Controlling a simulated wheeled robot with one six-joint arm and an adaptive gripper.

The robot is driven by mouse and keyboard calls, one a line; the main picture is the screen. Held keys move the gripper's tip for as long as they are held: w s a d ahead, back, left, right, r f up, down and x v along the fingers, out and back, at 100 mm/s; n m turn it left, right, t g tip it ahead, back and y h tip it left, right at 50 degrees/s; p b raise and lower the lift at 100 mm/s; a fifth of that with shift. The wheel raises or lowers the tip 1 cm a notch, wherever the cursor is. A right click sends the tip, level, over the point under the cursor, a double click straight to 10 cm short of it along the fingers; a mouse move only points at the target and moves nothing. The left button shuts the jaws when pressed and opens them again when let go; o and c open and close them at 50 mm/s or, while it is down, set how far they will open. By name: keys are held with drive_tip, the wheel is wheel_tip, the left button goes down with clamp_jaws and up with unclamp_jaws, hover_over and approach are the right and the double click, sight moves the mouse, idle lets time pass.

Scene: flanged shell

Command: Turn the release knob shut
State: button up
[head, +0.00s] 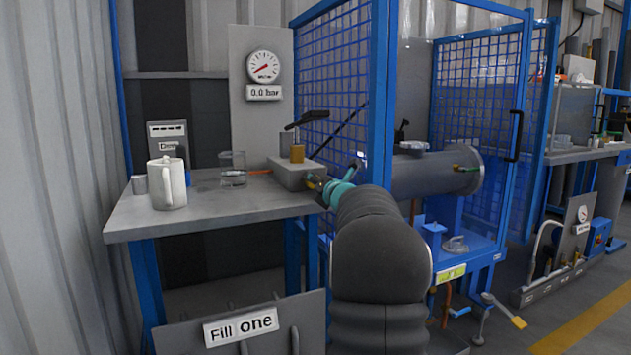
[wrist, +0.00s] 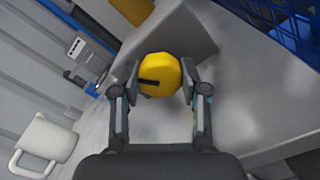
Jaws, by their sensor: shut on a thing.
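The release knob (wrist: 160,74) is round and yellow with a black pointer line. In the wrist view it sits between the two fingers of my gripper (wrist: 158,82), which is shut on it. The black line points roughly left in that view. In the head view my gripper (head: 327,188) is at the front right end of a grey block (head: 297,175) on the bench, and my arm hides most of what lies behind it. The knob is mostly hidden there. A pressure gauge (head: 263,66) on the panel has a display below it reading 0.0 bar (head: 264,92).
A white jug (head: 167,184) and a clear beaker (head: 232,170) stand on the grey bench (head: 225,205). A black lever (head: 306,120) rises above the block. A blue mesh cage (head: 378,90) with a grey cylinder (head: 430,175) stands right of the bench.

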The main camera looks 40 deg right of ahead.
drive_tip(key=shift+m, duration=0.4)
drive_tip(key=o, duration=1.1)
drive_tip(key=shift+o, duration=0.2)
drive_tip(key=shift+f, duration=0.1)
